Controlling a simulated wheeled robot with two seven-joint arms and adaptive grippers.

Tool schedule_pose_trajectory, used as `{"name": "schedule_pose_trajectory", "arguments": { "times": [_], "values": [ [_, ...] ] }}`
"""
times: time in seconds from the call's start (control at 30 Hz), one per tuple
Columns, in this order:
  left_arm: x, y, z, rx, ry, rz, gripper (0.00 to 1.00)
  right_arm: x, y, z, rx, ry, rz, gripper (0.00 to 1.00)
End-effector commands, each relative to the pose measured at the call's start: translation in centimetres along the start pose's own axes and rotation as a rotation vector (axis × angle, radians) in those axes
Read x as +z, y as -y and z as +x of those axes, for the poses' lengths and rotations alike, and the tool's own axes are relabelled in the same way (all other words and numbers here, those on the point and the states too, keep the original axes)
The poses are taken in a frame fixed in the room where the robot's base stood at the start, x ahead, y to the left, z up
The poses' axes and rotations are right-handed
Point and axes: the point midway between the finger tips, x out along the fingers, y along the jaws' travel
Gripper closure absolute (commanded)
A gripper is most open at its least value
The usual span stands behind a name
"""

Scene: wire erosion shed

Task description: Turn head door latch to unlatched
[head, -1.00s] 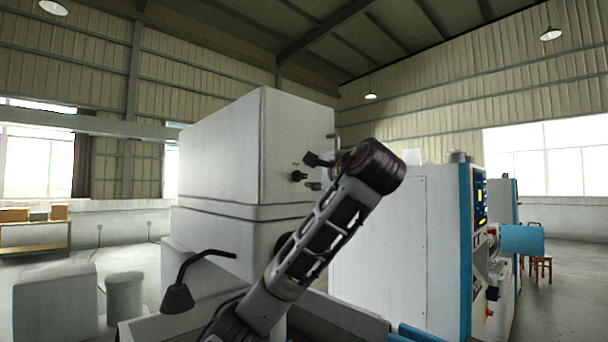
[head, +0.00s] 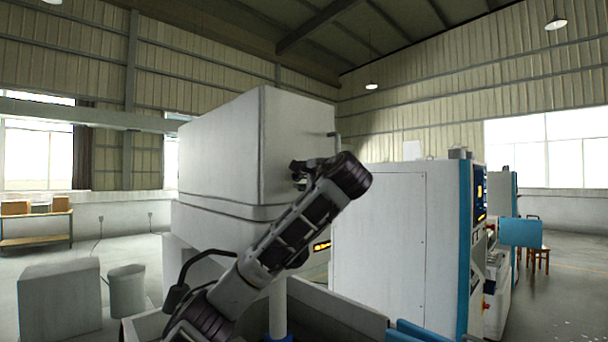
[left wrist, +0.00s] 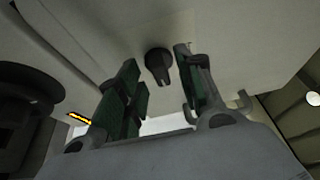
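The head door latch is a black knob (left wrist: 158,66) on the pale machine head (head: 222,150). In the left wrist view it shows between my two green-padded fingers, with a gap on each side, so they do not touch it. I cannot tell whether the fingertips reach past its face. In the head view my left gripper (head: 299,173) is at the right-hand face of the machine head and hides the knob. My left gripper is open and empty. My right gripper is not in view.
A small dark handle (head: 334,134) sticks out near the top of the head's right edge. A large white cabinet (head: 385,240) with a blue edge stands to the right. A grey box (head: 60,298) and a grey bin (head: 127,290) stand on the floor at left.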

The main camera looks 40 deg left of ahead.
Motion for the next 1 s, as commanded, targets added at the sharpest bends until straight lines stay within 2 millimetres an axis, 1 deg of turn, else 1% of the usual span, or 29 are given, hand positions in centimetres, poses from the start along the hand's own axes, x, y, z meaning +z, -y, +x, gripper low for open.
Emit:
{"name": "schedule_pose_trajectory", "arguments": {
  "times": [0.17, 0.43, 0.47, 0.73, 1.0],
  "values": [
    [-0.01, -0.02, 0.74, 0.001, 0.0, 0.001, 0.63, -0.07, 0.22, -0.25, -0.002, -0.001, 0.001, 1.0],
    [-0.01, -0.07, 0.81, 0.0, 0.0, 0.001, 0.63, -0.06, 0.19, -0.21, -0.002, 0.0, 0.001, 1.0],
    [-0.01, -0.07, 0.81, 0.0, 0.0, 0.0, 0.65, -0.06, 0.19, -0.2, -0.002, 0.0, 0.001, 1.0],
    [0.0, -0.07, 0.8, 0.0, 0.0, 0.0, 0.99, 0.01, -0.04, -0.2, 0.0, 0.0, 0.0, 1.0],
    [-0.03, -0.16, 0.79, 0.0, 0.0, -0.002, 1.0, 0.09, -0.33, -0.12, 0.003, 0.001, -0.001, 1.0]
  ]
}}
